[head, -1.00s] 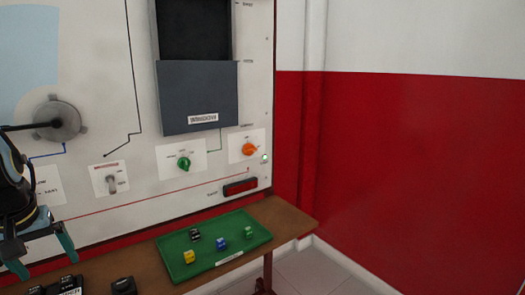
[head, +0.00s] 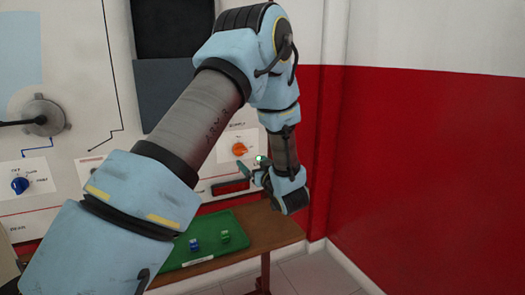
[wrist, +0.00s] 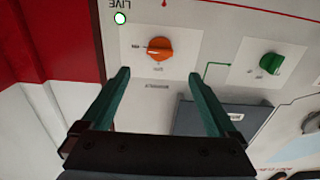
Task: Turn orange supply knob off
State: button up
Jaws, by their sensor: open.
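The orange supply knob (head: 240,149) is on a white plate on the upright panel, seen just past my arm in the head view. In the wrist view, which is upside down, the orange knob (wrist: 160,49) lies ahead between my fingertips, its grip bar roughly level, with a small label at its left and another below it. My gripper (wrist: 159,76) is open and empty, its two green fingers either side of the knob in the picture and apparently short of it. In the head view my gripper (head: 254,167) is small, low and right of the knob.
A lit lamp (wrist: 120,18) marked LIVE is near the orange knob. A green knob (wrist: 271,61) is on the neighbouring plate. A dark grey box (wrist: 222,117) projects from the panel. Below, a green tray (head: 208,262) with small cubes lies on a brown shelf (head: 279,232).

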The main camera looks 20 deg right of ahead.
aim_at(241, 151)
jog(key=w+p, duration=0.1)
jog(key=w, duration=0.2)
jog(key=w+p, duration=0.1)
jog(key=w, duration=0.3)
jog(key=w+a+p, duration=0.1)
jog(key=w, duration=0.2)
jog(key=shift+w+a+p, duration=0.1)
jog(key=shift+w+p, duration=0.15)
jog(key=shift+p, duration=0.05)
jog(key=c, duration=1.4)
